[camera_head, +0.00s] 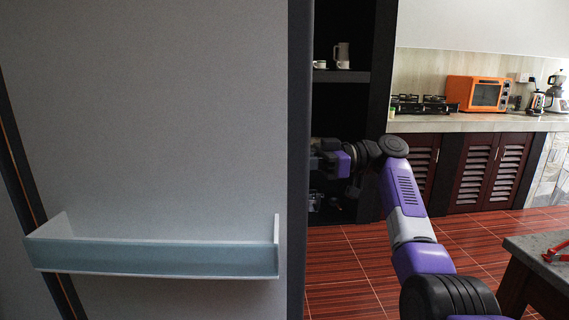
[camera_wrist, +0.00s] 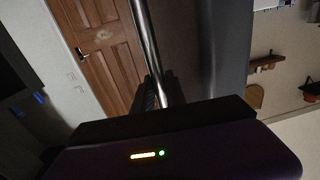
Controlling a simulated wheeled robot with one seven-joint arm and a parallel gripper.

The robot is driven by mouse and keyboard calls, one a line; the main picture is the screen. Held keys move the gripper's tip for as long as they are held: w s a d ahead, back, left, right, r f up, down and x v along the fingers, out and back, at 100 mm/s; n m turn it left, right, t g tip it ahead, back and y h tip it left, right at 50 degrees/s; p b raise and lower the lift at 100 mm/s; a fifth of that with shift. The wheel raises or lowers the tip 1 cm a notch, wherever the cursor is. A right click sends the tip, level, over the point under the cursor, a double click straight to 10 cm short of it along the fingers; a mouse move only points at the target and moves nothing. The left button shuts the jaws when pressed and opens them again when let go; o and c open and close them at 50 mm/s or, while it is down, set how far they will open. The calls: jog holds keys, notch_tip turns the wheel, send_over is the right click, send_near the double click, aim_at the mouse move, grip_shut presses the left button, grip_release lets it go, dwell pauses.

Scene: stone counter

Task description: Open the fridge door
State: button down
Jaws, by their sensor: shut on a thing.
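The fridge door (camera_head: 160,120) stands open and fills the left half of the head view, its pale inner side and a door shelf (camera_head: 150,258) facing the camera. Its dark edge is a vertical strip near the middle. My arm reaches around that edge, and my gripper's fingertips are hidden behind it in the head view. In the wrist view the metal door handle (camera_wrist: 146,40) runs as a bar down into my gripper (camera_wrist: 158,92), which is shut on it. The door's grey outer face (camera_wrist: 206,50) is beside the bar.
A table corner (camera_head: 535,245) with a red object on it is at the lower right. A counter with an orange oven (camera_head: 478,93) and a stove (camera_head: 420,103) is at the back right. Red tiled floor (camera_head: 345,270) is clear between them.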

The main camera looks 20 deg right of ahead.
jog(key=shift+f, duration=0.1)
jog(key=c, duration=1.6)
grip_release()
jog(key=shift+c, duration=0.2)
jog(key=v, duration=0.7)
jog(key=shift+d+p, duration=0.3)
jog(key=shift+s, duration=0.1)
jog(key=shift+s, duration=0.1)
